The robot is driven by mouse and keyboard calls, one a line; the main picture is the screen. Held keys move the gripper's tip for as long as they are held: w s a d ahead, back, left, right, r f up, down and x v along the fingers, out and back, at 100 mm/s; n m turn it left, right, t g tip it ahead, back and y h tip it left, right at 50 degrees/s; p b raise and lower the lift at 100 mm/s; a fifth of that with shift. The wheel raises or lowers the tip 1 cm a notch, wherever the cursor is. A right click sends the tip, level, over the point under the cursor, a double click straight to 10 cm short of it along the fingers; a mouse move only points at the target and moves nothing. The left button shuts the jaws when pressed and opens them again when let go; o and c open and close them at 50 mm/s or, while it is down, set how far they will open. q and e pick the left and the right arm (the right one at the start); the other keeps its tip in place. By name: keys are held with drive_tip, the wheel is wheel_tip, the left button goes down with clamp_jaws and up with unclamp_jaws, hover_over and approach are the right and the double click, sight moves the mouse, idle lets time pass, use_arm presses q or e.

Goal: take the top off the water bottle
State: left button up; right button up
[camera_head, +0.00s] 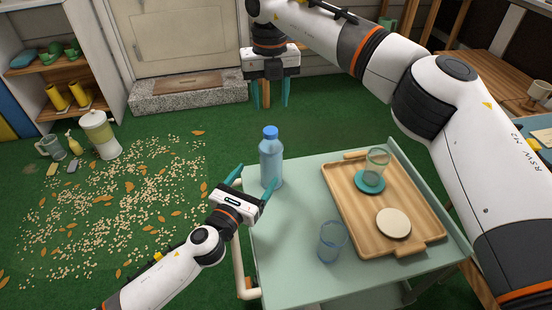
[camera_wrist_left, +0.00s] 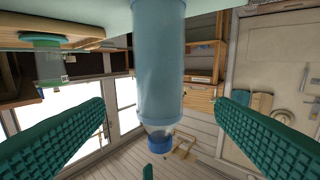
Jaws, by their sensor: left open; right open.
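A blue water bottle (camera_head: 271,163) with a blue top (camera_head: 270,132) stands upright at the back left corner of the pale green cart. My left gripper (camera_head: 252,184) is open, low beside the bottle, with its teal fingers pointing toward it. In the left wrist view the bottle (camera_wrist_left: 160,70) appears upside down between the two open fingers (camera_wrist_left: 160,135), with its blue top (camera_wrist_left: 159,144) low in the picture. I see no finger touching it. My right gripper (camera_head: 270,93) is open and empty, pointing down, above and behind the bottle.
A wooden tray (camera_head: 345,205) on the cart (camera_head: 285,235) holds a glass on a teal coaster (camera_head: 370,182) and a cream disc (camera_head: 393,222). A clear blue glass (camera_head: 332,241) stands in front of the bottle's right.

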sight(274, 152)
use_arm(q)
drive_tip(key=x, duration=1)
drive_tip(key=shift+w+d+r, duration=0.1)
drive_tip(key=shift+w+d, duration=0.1)
drive_tip(key=shift+w, duration=0.15)
use_arm(e)
drive_tip(key=shift+s+a, duration=0.1)
drive_tip(key=shift+s, duration=0.05)
use_arm(q)
drive_tip(key=c, duration=1.7)
clamp_jaws()
use_arm(e)
drive_tip(key=m, duration=0.5)
drive_tip(key=shift+m, duration=0.4)
drive_tip(key=m, duration=1)
drive_tip(key=shift+m, duration=0.3)
drive_tip(key=m, duration=0.5)
drive_tip(key=shift+m, duration=0.4)
drive_tip(key=shift+f, duration=4)
drive_tip(key=shift+c, duration=0.3)
